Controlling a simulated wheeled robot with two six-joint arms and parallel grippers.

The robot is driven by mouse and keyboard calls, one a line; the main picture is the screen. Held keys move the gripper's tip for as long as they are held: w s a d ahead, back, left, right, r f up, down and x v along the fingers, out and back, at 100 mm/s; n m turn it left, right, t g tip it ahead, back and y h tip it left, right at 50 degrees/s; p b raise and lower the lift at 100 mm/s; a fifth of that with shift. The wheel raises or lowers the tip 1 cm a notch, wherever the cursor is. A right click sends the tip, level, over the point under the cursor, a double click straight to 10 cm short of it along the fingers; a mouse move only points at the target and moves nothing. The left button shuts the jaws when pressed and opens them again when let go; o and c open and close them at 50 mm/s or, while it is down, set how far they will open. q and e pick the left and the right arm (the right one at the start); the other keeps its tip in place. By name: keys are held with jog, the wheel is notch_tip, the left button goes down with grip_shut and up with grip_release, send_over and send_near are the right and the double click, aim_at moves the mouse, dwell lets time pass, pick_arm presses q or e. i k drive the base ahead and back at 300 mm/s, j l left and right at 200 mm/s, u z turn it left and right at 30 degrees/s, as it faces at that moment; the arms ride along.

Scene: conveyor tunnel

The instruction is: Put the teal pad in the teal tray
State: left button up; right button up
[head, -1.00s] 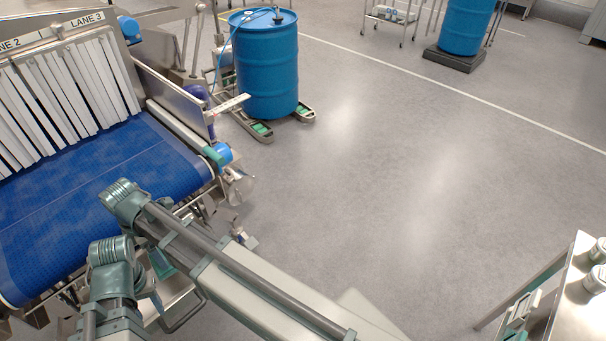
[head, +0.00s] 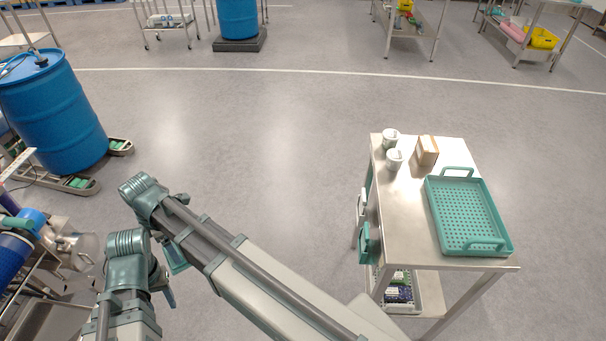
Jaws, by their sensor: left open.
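The teal tray (head: 487,243) is a perforated tray with two raised handles. It lies on the right part of a steel cart top, and its visible floor is empty. I cannot pick out the teal pad for certain. My left gripper (head: 167,289) is at the lower left, partly hidden behind my own arm links. It is open, well left of the cart and apart from the tray. A small teal piece (head: 176,257) shows beside it, partly hidden by my arm; I cannot tell what it is.
The steel cart (head: 404,225) also bears two white cups (head: 394,159) and a tan block (head: 427,151). Teal and white items hang on its left side, and a bin (head: 405,291) sits below. A blue drum (head: 53,115) stands at left. Open floor lies between.

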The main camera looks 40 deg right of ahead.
aim_at(463, 215)
jog(key=k+l+z, duration=0.85)
jog(key=l, duration=0.25)
jog(key=k+l, duration=0.2)
jog(key=l, duration=0.15)
jog(key=k+l, duration=0.15)
jog(key=l, duration=0.2)
jog(key=k+l, duration=0.2)
jog(key=l, duration=0.15)
